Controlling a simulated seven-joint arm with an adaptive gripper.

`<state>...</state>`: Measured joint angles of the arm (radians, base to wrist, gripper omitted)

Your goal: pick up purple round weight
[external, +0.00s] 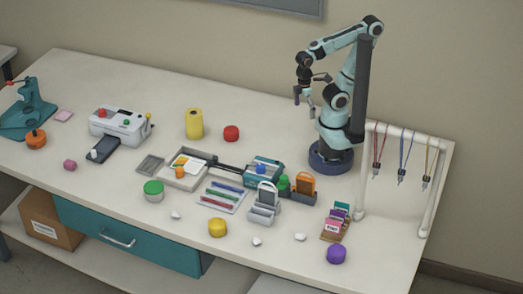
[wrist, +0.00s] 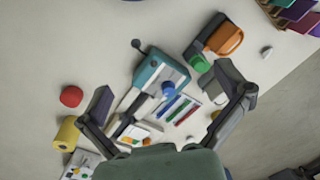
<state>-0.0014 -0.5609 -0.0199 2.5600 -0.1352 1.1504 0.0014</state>
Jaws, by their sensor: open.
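The purple round weight (external: 336,253) sits on the table near its front edge, at the lower right of the external view. It is a short, rounded cylinder standing upright. I cannot make it out in the wrist view. My gripper (external: 304,100) is up in the air near my base, pointing down, well above and behind the weight. In the wrist view my gripper (wrist: 165,88) has its two fingers spread wide with nothing between them. Below it are a teal machine with a blue knob (wrist: 168,90) and colored pens (wrist: 181,110), all apart from the fingers.
A card rack (external: 336,222) stands just behind the weight. A white frame with hanging lanyards (external: 402,160) is at the right. An orange holder (external: 304,187), a grey holder (external: 264,207) and a yellow round weight (external: 217,227) lie to the left. Bare table surrounds the weight's sides.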

